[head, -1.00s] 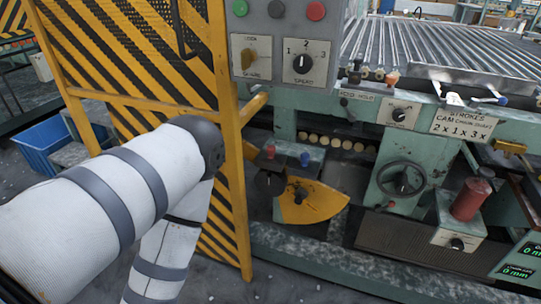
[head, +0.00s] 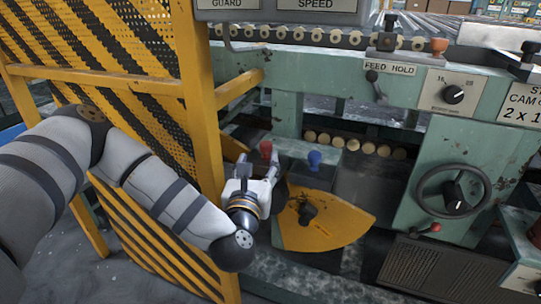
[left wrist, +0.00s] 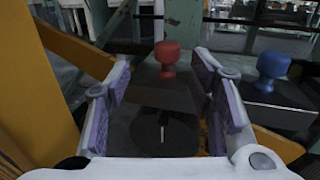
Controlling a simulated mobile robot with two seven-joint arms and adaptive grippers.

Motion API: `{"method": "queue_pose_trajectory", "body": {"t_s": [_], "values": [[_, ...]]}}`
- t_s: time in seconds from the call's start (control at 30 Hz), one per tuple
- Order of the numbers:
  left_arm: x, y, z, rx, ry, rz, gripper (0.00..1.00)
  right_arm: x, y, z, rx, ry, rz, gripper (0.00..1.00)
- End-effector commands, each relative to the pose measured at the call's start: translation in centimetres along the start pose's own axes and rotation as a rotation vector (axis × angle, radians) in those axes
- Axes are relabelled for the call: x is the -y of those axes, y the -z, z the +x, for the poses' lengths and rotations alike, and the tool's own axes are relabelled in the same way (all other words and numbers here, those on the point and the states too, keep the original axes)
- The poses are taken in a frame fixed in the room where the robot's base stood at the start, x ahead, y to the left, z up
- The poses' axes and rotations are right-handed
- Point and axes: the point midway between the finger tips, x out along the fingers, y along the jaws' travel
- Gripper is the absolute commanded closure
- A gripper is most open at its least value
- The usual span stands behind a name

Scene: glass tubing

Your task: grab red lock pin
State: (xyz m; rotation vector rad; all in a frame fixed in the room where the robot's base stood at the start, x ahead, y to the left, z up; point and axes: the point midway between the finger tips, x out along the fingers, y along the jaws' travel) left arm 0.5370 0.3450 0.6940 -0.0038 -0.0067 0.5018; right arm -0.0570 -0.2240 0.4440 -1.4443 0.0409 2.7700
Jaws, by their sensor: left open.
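The red lock pin (head: 265,149) has a rounded red knob and stands upright on a dark block beside the yellow post. In the left wrist view the red lock pin (left wrist: 167,59) lies ahead, between the lines of the two fingers and beyond their tips. My left gripper (head: 254,168) is open and empty, just in front of the pin and below its knob. In the left wrist view my left gripper (left wrist: 166,88) shows its two padded fingers spread apart, with a dark round knob beneath them. My right gripper is not in view.
A blue knob (head: 314,160) stands close to the right of the red one. The yellow guard post (head: 208,150) rises close on the left. A yellow quadrant plate (head: 335,228) is to the lower right. A handwheel (head: 454,191) sits further right.

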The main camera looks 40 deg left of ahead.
Motion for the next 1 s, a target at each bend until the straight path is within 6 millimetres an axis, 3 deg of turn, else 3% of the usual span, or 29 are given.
{"method": "queue_pose_trajectory", "body": {"t_s": [0.4, 0.67, 0.87, 1.0], "values": [[0.9, -0.3, 6.5, -0.002, 0.003, 0.005, 0.51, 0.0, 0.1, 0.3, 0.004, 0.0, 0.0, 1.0], [0.9, -0.3, 6.9, -0.004, 0.005, 0.005, 0.51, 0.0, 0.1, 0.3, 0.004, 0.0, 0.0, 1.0], [0.9, -0.3, 6.9, -0.005, 0.005, 0.005, 0.96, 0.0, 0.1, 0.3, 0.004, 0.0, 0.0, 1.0], [0.9, -0.3, 6.9, -0.005, 0.005, 0.005, 1.0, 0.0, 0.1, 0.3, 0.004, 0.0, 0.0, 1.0]]}}
